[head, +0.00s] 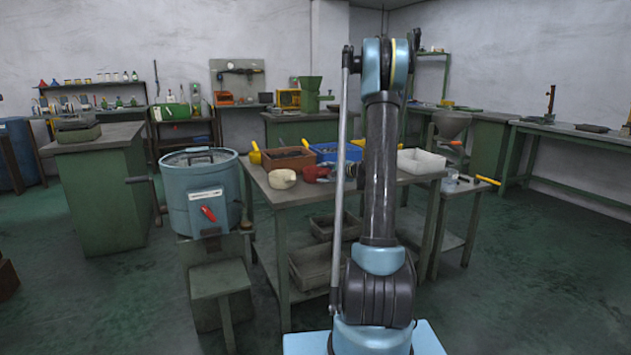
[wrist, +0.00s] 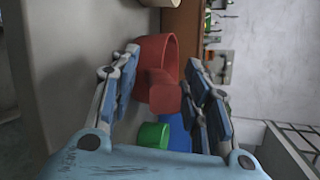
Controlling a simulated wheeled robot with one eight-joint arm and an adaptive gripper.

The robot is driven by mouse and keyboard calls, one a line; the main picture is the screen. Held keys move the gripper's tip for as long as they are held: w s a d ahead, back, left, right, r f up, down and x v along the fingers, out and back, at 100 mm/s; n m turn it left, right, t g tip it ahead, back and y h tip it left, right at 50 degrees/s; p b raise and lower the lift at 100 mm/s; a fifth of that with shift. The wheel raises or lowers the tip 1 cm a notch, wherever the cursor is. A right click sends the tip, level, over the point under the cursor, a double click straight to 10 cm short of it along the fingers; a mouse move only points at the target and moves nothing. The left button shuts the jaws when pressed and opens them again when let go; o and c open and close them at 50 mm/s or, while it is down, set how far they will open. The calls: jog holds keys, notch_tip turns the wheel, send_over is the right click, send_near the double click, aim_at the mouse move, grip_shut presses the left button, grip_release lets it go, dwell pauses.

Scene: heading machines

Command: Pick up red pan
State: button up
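The red pan (wrist: 157,58) shows in the wrist view between the two fingers of my gripper (wrist: 164,60), with a blocky red part facing the camera. My gripper is open, one finger on each side of the pan; whether either finger touches it I cannot tell. In the head view the red pan (head: 315,173) sits on the work table (head: 330,197), right of a cream pan (head: 282,179). My arm covers much of the area to its right, and my gripper is mostly hidden there.
Behind the red pan stand a brown bin (head: 287,159) and a blue bin (head: 337,153). A white tray (head: 421,161) is at the table's right. A green round object (wrist: 152,136) and a blue one (wrist: 176,132) show near the gripper's base. A blue drum (head: 201,195) stands left.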

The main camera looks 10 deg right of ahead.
grip_shut()
jog(key=shift+r, duration=0.15)
